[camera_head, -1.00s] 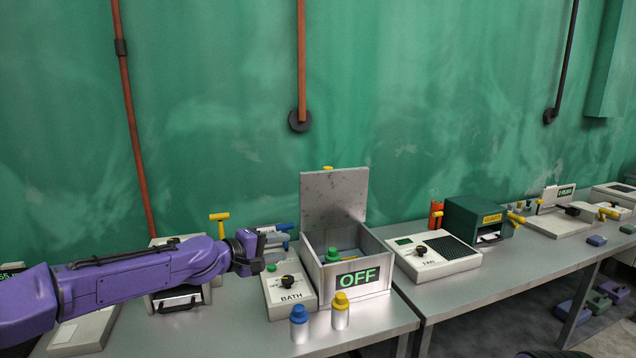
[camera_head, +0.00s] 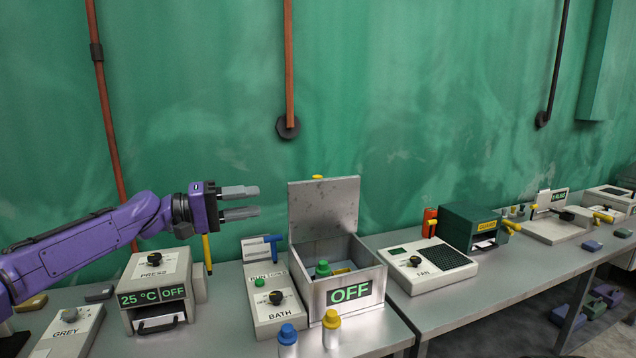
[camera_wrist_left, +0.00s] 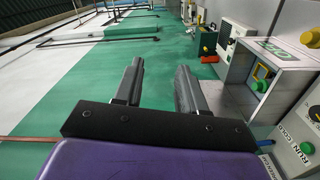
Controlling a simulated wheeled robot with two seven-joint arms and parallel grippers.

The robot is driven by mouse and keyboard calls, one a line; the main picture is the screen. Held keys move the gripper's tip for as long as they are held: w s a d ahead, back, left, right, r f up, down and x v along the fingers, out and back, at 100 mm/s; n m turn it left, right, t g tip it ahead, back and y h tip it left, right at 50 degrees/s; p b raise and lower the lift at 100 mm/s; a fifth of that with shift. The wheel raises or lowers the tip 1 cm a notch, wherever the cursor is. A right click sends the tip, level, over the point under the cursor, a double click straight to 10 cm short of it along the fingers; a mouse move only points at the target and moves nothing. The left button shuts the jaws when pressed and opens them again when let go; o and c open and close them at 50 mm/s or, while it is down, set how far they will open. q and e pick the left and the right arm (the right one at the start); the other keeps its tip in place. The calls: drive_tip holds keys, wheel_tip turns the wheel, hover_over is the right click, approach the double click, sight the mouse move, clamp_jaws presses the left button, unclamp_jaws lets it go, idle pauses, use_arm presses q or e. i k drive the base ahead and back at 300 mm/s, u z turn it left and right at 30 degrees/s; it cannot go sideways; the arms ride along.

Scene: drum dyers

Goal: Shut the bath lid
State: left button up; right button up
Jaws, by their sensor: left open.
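The bath (camera_head: 372,292) is a grey metal box with an "OFF" display on its front. Its lid (camera_head: 324,208) stands upright at the back, open, with a yellow knob (camera_head: 318,177) at its top edge. A green-capped bottle (camera_head: 322,268) shows inside the box. The box also shows at the right in the left wrist view (camera_wrist_left: 237,62). My left gripper (camera_head: 256,201) is open and empty, raised to the left of the lid and apart from it. Its two grey fingers point right. My right gripper is not in view.
The bath's control unit (camera_head: 264,312) stands left of the box, with a press (camera_head: 155,268) further left. Blue-capped (camera_head: 287,337) and yellow-capped (camera_head: 332,322) bottles stand in front. A fan unit (camera_head: 428,262) and green guard box (camera_head: 484,212) stand right. Green wall lies behind.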

sight(322, 208)
drive_tip(key=u, duration=0.05)
drive_tip(key=i, duration=1.35)
